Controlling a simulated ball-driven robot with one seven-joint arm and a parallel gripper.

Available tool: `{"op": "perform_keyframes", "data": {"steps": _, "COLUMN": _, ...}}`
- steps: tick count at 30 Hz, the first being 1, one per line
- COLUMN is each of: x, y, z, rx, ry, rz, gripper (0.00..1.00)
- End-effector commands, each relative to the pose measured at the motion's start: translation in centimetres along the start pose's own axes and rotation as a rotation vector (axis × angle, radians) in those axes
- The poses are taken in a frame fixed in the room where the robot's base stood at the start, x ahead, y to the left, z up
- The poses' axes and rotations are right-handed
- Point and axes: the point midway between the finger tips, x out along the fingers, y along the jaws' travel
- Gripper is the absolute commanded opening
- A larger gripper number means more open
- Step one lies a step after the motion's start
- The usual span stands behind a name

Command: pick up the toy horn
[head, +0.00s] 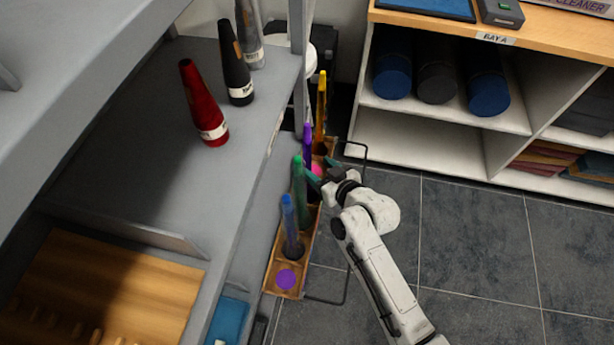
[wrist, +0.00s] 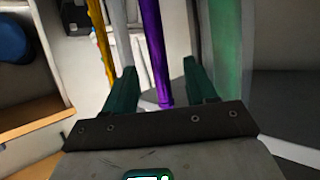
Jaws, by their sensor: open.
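A wooden rack (head: 307,238) holds slim upright coloured tubes, horn-like in shape: blue (head: 289,222), green (head: 299,185), purple (head: 307,145) and yellow (head: 321,105). I cannot tell for sure which is the toy horn. My gripper (head: 313,168) is open at the rack, beside the green and purple tubes. In the wrist view, the purple tube (wrist: 155,50) stands between the two teal fingers of my gripper (wrist: 160,68), with gaps at its sides. The green tube (wrist: 226,50) is right of the fingers, and the yellow one (wrist: 101,40) is left. The tubes' lower ends are partly hidden.
A grey shelf (head: 140,175) rises left of the rack, bearing labelled red (head: 203,105), black (head: 235,65) and grey (head: 249,35) cones. A thin wire frame (head: 345,292) sticks out from the rack. A white cubby unit (head: 425,160) stands behind. The tiled floor (head: 470,250) at right is clear.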

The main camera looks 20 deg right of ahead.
Motion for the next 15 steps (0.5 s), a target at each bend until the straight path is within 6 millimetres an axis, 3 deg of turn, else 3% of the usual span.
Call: {"op": "perform_keyframes", "data": {"steps": 15, "x": 5.0, "y": 0.4, "z": 0.4, "rx": 0.001, "ry": -0.002, "rz": 0.000, "gripper": 0.56}}
